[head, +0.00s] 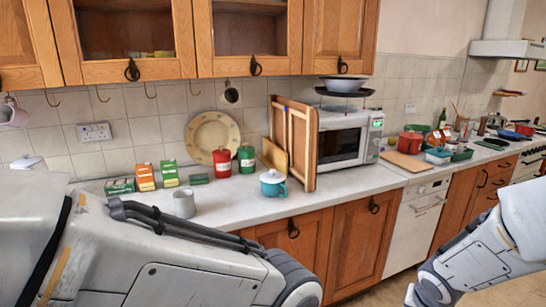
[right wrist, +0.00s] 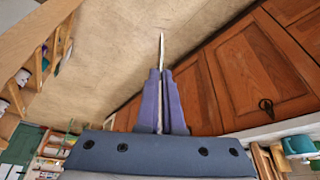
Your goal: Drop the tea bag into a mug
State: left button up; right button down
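A plain grey-white mug (head: 184,203) stands upright on the counter near its front edge, just beyond my left arm. A teal lidded pot or mug (head: 272,183) stands to its right. Small green and orange boxes (head: 144,177) stand behind the grey mug, and a flat green packet (head: 198,178) lies beside them. I cannot make out a loose tea bag. My left gripper is outside the head view. My right gripper (right wrist: 162,72) is low over the floor beside the cabinets, its fingers together. A thin pale point sticks out beyond them; I cannot tell what it is.
Red (head: 221,162) and green (head: 246,158) canisters stand near the wall. Upright wooden boards (head: 303,143) stand beside the microwave (head: 345,137). Wall cabinets (head: 120,40) overhang the counter. A dark mug (head: 230,95) hangs from a hook. The counter's front strip right of the teal pot is clear.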

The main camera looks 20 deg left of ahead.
aim_at(185, 213)
jog(key=z, duration=0.05)
jog(key=i, duration=1)
jog(key=u, duration=1.35)
